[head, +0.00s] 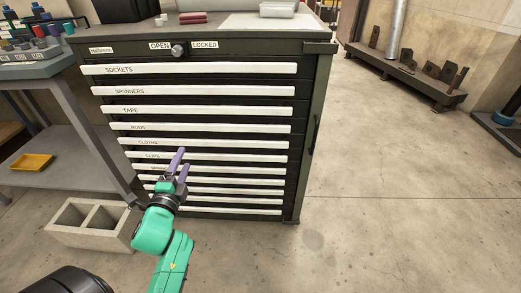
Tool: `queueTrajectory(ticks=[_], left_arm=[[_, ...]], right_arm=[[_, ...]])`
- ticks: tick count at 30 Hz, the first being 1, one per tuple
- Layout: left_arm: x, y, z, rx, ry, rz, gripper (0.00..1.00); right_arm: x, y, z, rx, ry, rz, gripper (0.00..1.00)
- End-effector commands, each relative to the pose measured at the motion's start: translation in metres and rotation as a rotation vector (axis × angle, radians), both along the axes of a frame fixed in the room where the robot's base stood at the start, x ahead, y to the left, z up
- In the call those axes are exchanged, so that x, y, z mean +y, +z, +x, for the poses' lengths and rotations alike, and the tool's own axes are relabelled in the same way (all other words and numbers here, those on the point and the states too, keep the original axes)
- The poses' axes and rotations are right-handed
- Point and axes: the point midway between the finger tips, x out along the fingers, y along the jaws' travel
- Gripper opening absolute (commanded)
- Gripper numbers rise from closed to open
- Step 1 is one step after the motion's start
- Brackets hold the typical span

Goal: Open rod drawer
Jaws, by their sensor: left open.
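A dark green tool cabinet (311,120) stands ahead, with a stack of shut drawers that have long pale label strips. The rod drawer (220,130), labelled RODS, is the fourth from the top, below TAPE and above CLOTHS. A round knob (178,50) sits on the top panel between the words OPEN and LOCKED. My left gripper (182,161), with two purple fingers on a green arm, is open and empty. In the picture it lies over the lower drawers, below the RODS strip. Whether it touches the cabinet front I cannot tell. My right gripper is not in view.
A grey workbench (60,150) stands close on the left, with a yellow tray (32,162) on its lower shelf. A concrete block (92,224) lies on the floor beside the cabinet. A low rack (410,80) is at the back right. The floor at right is clear.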

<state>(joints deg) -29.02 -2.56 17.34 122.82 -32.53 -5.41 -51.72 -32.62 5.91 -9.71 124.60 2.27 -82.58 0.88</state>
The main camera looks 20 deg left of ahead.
Motion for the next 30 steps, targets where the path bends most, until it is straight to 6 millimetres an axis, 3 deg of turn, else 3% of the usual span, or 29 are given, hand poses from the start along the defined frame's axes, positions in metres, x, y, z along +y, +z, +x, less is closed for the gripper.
queueTrajectory(ticks=[7,21,30], left_arm=[[0.005,0.005,0.019,-0.005,-0.003,0.001,0.65],[0.043,0.003,0.127,-0.004,-0.002,-0.004,0.65],[0.047,0.004,0.139,-0.001,-0.002,-0.005,0.65]], right_arm=[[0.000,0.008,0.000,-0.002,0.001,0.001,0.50],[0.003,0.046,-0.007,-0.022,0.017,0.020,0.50],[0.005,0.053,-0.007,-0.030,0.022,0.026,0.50]])
